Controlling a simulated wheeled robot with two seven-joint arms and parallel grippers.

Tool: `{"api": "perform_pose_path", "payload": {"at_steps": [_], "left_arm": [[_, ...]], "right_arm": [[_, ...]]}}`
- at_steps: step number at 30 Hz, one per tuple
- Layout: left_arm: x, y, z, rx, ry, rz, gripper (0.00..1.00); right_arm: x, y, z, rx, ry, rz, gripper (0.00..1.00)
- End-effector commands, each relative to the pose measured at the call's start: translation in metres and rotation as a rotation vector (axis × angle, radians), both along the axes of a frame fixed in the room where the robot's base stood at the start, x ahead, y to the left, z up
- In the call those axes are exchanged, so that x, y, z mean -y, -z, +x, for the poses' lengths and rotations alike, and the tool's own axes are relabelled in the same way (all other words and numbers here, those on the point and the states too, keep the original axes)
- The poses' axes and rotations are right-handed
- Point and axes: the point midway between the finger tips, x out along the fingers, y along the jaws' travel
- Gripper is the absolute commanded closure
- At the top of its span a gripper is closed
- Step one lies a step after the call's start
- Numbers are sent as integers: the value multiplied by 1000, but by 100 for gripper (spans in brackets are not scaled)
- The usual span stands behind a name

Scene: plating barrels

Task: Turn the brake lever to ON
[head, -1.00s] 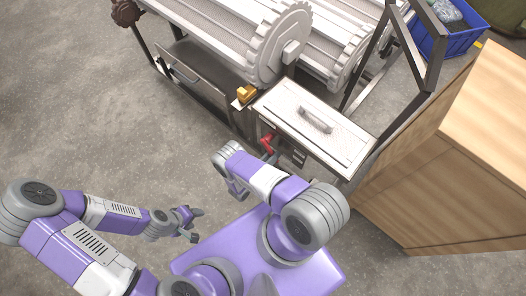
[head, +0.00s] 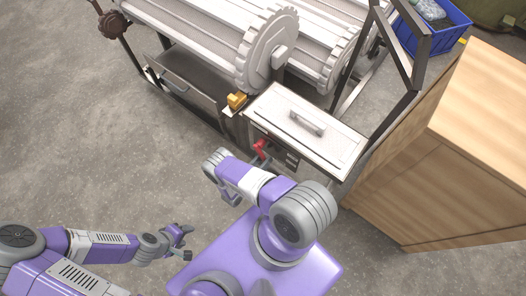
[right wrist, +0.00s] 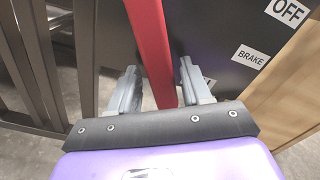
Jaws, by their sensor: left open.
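The red brake lever (head: 260,148) sticks out of the dark front panel under the white-lidded box in the head view. In the right wrist view the lever (right wrist: 150,40) runs from the top edge down between the fingers of my right gripper (right wrist: 158,72). Those fingers stand apart, with gaps visible on both sides of the lever. The OFF label (right wrist: 287,11) and the BRAKE label (right wrist: 250,57) are to the lever's right. Another label (right wrist: 208,83) is mostly hidden behind the right finger. My left gripper (head: 186,241) is open and empty, over the floor, away from the panel.
The white lid (head: 310,125) with a handle tops the box. Plating barrels (head: 245,45) with toothed rims lie behind it, and an orange-yellow part (head: 237,100) sits at its left corner. A wooden crate (head: 430,170) stands close on the right. The floor (head: 90,150) at left is clear.

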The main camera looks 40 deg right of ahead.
Motion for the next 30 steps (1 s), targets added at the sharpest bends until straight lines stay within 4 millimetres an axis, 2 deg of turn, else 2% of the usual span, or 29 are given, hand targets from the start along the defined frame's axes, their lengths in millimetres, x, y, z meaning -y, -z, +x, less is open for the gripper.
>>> {"api": "perform_pose_path", "payload": {"at_steps": [11,15,21,25,30], "left_arm": [[0,-1,0,0,0,0,48],[0,-3,0,0,0,0,48],[0,5,0,0,0,0,48],[0,8,0,0,0,0,48],[0,8,0,0,0,0,48]], "right_arm": [[-5,0,-1,-4,0,-1,47],[-25,-1,-4,-2,0,1,47],[-58,2,-9,-2,0,1,47],[-70,1,-11,-3,0,0,47],[-75,0,-12,-2,0,-2,47]]}}
